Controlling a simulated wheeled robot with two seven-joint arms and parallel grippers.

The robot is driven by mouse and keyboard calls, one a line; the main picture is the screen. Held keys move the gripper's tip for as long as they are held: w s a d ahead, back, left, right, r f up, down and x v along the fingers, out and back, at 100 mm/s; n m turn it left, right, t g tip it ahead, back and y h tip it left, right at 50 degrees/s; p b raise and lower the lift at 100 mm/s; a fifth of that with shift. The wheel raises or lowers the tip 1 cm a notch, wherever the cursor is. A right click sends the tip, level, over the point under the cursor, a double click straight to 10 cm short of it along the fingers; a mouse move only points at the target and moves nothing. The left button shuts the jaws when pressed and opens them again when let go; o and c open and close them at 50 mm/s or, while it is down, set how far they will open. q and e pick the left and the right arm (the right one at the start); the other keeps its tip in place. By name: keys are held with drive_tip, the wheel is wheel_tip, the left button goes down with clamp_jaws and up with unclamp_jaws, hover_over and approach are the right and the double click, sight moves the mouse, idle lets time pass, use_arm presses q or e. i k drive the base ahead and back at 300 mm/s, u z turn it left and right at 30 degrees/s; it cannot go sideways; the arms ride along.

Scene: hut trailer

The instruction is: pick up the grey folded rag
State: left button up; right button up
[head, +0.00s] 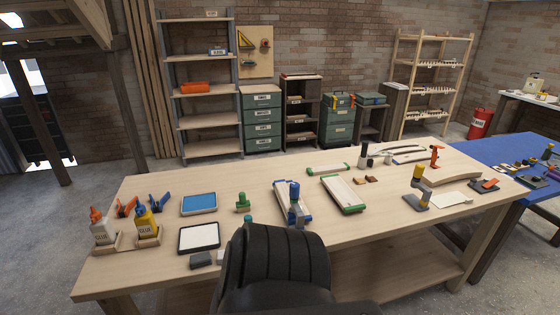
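A small dark grey flat piece (201,260), which looks like the grey folded rag, lies near the front edge of the wooden workbench (150,268), just below a white-topped, dark-rimmed tray (199,237). A second greyish bit shows right beside it, partly behind a large black ribbed shape. I cannot tell if that bit belongs to the rag. Neither of my grippers can be made out in the head view.
The black ribbed shape (278,262) covers the bench's front middle. Bare wood lies left of the dark-rimmed tray.

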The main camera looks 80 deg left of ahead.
sight(197, 261)
drive_tip(key=i, duration=1.35)
drive_tip(key=u, duration=4)
drive_tip(key=i, duration=0.5)
drive_tip(key=u, duration=0.05)
